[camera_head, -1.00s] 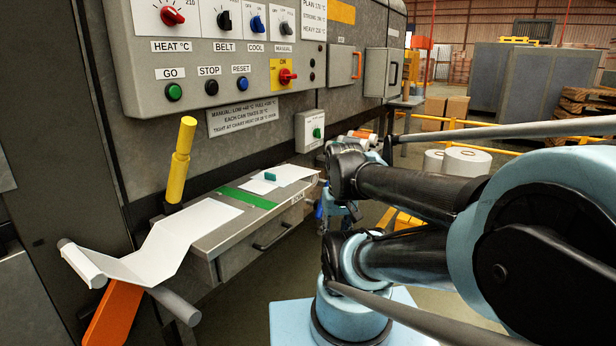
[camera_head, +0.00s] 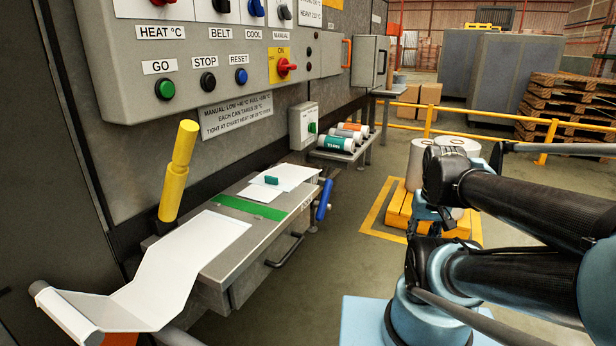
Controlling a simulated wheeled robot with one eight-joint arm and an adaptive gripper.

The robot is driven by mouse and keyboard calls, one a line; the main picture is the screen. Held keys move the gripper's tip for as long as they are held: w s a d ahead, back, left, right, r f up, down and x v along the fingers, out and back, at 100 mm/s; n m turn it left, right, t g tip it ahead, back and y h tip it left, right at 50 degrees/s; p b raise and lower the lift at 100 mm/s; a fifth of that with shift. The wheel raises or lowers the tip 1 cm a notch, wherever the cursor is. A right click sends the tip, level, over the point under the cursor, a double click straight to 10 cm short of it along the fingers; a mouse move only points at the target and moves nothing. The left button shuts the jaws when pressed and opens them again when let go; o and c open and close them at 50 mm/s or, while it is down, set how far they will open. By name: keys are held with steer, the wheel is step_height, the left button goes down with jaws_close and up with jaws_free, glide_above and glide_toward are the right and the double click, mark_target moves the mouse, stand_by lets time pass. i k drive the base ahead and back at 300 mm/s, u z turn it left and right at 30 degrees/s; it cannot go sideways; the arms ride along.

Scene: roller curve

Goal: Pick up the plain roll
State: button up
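Several rolls lie side by side on a small rack past the far end of the work table. The nearest is a white roll with a green band (camera_head: 338,143) and a label too small to read; one behind it has orange (camera_head: 356,127). I cannot tell which is the plain roll. Two larger white rolls (camera_head: 421,160) stand upright on a yellow pallet, partly behind my arm. My arm is at the right, its dark links in front of the pallet. I cannot make out my gripper's fingers.
The work table (camera_head: 225,262) has a green strip, white sheet and small green block. A yellow handle (camera_head: 178,172) stands upright at its back. A control panel (camera_head: 215,70) overhangs it. Yellow rails (camera_head: 545,143) cross behind the pallet. Floor between table and pallet is clear.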

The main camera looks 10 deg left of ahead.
mark_target(295, 175)
steer(key=k, duration=1.4)
steer(key=u, duration=0.65)
steer(key=i, duration=1)
steer(key=z, duration=0.05)
